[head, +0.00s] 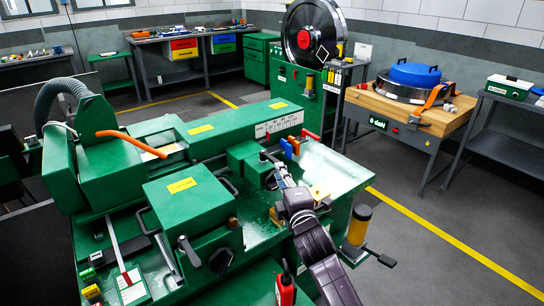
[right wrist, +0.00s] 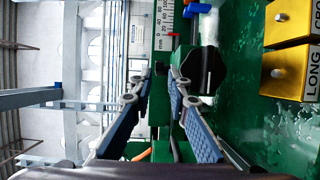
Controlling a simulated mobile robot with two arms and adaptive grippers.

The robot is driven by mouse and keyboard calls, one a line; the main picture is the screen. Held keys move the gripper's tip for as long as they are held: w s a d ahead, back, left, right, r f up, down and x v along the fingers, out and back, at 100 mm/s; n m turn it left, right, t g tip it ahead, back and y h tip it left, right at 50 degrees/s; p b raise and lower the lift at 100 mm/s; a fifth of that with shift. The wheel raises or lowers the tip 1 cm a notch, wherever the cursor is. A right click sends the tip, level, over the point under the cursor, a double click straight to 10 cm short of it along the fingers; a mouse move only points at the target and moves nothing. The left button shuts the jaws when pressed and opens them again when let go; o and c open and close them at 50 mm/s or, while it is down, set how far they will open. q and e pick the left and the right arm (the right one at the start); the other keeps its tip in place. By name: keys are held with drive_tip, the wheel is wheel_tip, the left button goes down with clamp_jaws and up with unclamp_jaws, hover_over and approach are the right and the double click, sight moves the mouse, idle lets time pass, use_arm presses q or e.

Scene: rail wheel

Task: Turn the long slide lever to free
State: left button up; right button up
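My right gripper (head: 281,174) reaches over the green machine bed (head: 335,172) in the head view, close to a black handle (head: 268,157) on a small green block. In the right wrist view the two fingers of the right gripper (right wrist: 154,86) stand apart with nothing held between them. A dark knob (right wrist: 205,70) lies just beyond and right of the fingertips there. A yellow block marked LONG (right wrist: 299,72) stands at the right, beside a second yellow block (right wrist: 290,22). I cannot tell for certain which handle is the long slide lever. My left gripper is not in view.
Small blue and orange levers (head: 290,147) stand just beyond the gripper. A green box (head: 188,198) with handles is at left. A wooden bench (head: 420,112) with a blue-topped wheel is at back right.

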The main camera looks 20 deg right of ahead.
sight(275, 160)
drive_tip(key=w, duration=0.5)
drive_tip(key=shift+d+p, duration=0.1)
drive_tip(key=shift+p, duration=0.3)
drive_tip(key=shift+w+r, duration=0.15)
drive_tip(key=shift+w, duration=0.65)
drive_tip(key=shift+c, duration=0.3)
clamp_jaws()
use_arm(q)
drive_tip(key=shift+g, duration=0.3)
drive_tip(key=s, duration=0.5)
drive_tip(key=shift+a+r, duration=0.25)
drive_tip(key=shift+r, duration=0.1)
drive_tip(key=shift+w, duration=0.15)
